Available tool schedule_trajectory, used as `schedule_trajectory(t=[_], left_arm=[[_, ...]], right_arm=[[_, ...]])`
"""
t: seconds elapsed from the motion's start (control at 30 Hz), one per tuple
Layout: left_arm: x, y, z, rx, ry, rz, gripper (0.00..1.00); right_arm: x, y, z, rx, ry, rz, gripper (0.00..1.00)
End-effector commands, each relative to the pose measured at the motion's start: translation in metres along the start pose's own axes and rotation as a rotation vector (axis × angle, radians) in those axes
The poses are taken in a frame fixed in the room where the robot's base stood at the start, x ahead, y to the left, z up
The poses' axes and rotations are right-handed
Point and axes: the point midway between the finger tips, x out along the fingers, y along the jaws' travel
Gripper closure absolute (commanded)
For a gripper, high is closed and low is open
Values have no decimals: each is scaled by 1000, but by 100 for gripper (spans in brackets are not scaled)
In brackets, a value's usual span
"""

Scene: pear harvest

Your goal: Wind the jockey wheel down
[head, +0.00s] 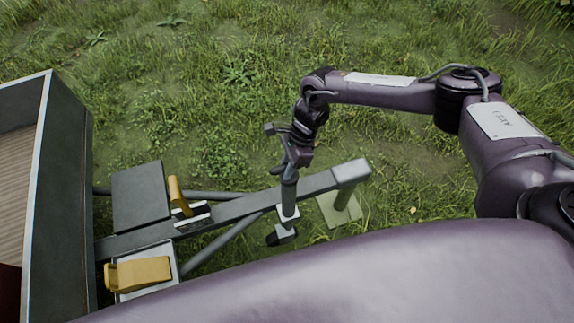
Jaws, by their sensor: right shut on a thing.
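The jockey wheel's upright grey tube (289,192) stands at the trailer drawbar (240,207), passing through a light bracket on its side. Its small dark wheel (273,239) shows low beside the drawbar; I cannot tell whether it touches the grass. My right gripper (290,160) is over the top of the tube, pointing down, and is shut on what seems to be the winding handle. The fingers and wrist hide most of that handle. My left gripper is out of view.
The trailer box (72,185) stands at the left. A dark plate (141,196), a yellow lever (178,195) and a yellow block (138,273) sit along the drawbar. Grass beyond is open.

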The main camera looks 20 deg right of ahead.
Motion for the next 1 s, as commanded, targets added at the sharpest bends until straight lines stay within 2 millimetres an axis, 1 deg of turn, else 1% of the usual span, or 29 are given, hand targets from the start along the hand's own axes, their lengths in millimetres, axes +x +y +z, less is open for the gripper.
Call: schedule_trajectory(t=[0.27,0.47,1.0], left_arm=[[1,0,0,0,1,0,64],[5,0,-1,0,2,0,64],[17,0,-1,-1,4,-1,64]], right_arm=[[0,0,-1,33,-7,-14,100],[0,0,-2,128,-27,-54,100],[0,-3,-2,574,-124,-239,100]])
